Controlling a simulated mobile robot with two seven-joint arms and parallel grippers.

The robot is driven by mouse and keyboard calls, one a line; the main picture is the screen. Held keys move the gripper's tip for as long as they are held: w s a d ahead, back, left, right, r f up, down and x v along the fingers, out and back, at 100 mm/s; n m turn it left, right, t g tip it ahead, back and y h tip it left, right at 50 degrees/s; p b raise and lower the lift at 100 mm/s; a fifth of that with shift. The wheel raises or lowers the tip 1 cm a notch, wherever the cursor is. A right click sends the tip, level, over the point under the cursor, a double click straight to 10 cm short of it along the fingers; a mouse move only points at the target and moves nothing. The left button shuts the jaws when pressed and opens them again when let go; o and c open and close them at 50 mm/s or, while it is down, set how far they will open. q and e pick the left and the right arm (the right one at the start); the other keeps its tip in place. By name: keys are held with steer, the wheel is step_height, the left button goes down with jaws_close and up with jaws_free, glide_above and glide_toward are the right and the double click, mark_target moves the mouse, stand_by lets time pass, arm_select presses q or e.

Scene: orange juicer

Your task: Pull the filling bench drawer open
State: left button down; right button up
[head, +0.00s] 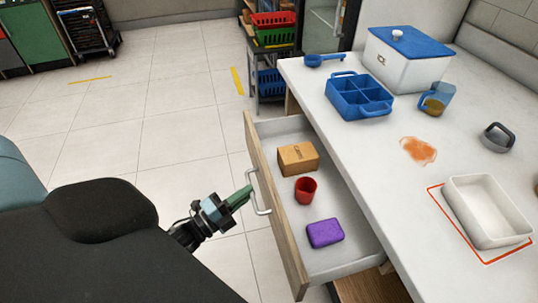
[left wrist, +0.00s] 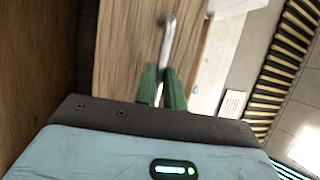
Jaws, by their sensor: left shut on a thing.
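The bench drawer (head: 276,207) is pulled well out from under the white bench top (head: 345,150). Its wooden front faces left and carries a metal bar handle (head: 259,193). Inside lie a cardboard box (head: 297,158), a red cup (head: 306,190) and a purple block (head: 325,233). My left gripper (head: 245,194) has its green fingers at the handle. In the left wrist view the fingers (left wrist: 161,88) are shut around the handle (left wrist: 165,45) against the wood front. My right gripper is not in view.
On the bench are a blue divided tray (head: 358,97), a white box with a blue lid (head: 408,60), a jug (head: 436,100), an orange spill (head: 419,150) and a white bin (head: 486,210). A rack of baskets (head: 274,40) stands beyond. Tiled floor left of the drawer is clear.

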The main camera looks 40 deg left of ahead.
arm_select(q)
steer(key=shift+s+a, duration=0.75)
steer(key=shift+s, duration=0.2)
steer(key=shift+s+a, duration=0.75)
steer(key=shift+s, duration=0.2)
steer(key=c, duration=1.5)
jaws_free()
steer(key=v, duration=0.7)
steer(key=shift+s, duration=0.45)
